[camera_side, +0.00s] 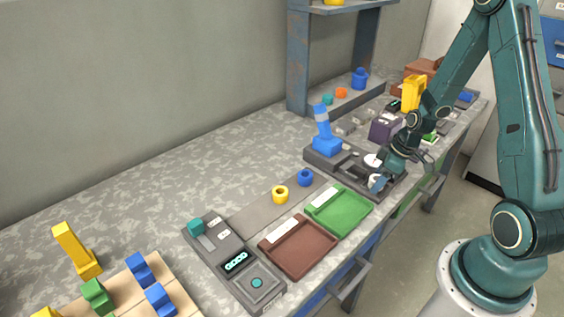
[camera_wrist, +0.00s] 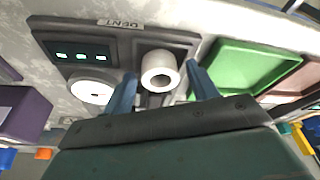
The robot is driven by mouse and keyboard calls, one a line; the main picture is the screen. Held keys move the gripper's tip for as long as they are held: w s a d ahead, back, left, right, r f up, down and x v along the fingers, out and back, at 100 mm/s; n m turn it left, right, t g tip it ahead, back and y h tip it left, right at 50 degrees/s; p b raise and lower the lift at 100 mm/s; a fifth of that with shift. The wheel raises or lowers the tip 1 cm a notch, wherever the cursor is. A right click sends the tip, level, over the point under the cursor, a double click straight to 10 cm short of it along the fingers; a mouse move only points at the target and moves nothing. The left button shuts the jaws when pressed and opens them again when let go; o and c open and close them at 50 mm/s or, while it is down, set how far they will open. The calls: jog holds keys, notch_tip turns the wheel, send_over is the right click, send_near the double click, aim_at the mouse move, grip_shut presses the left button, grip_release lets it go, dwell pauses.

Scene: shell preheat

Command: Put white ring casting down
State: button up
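The white ring casting (camera_wrist: 160,71) sits on the dark device (camera_wrist: 182,42) in the wrist view, its round hole facing the camera. The two blue fingers of my gripper (camera_wrist: 161,80) stand on either side of it, with a visible gap on each side. The gripper is open.
A white round dial (camera_wrist: 92,92) and a lit display (camera_wrist: 83,56) are beside the casting. A green tray (camera_side: 343,212) and a brown tray (camera_side: 297,245) lie nearby. A blue upright tool (camera_side: 323,132) stands on the device. A purple box (camera_side: 386,127) is behind my gripper.

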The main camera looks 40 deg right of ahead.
jog(key=shift+r, duration=0.15)
jog(key=v, duration=1.2)
dwell(0.5)
dwell(0.5)
jog(key=s+a+r+m+h, duration=0.1)
jog(key=a+r+m, duration=0.1)
jog(key=a+r, duration=0.8)
jog(key=s+a+r+m+t, duration=0.2)
jog(key=s+a+r, duration=0.5)
jog(key=s, duration=0.3)
jog(key=shift+a+m, duration=0.3)
jog(key=shift+a, duration=0.4)
jog(key=shift+r, duration=0.1)
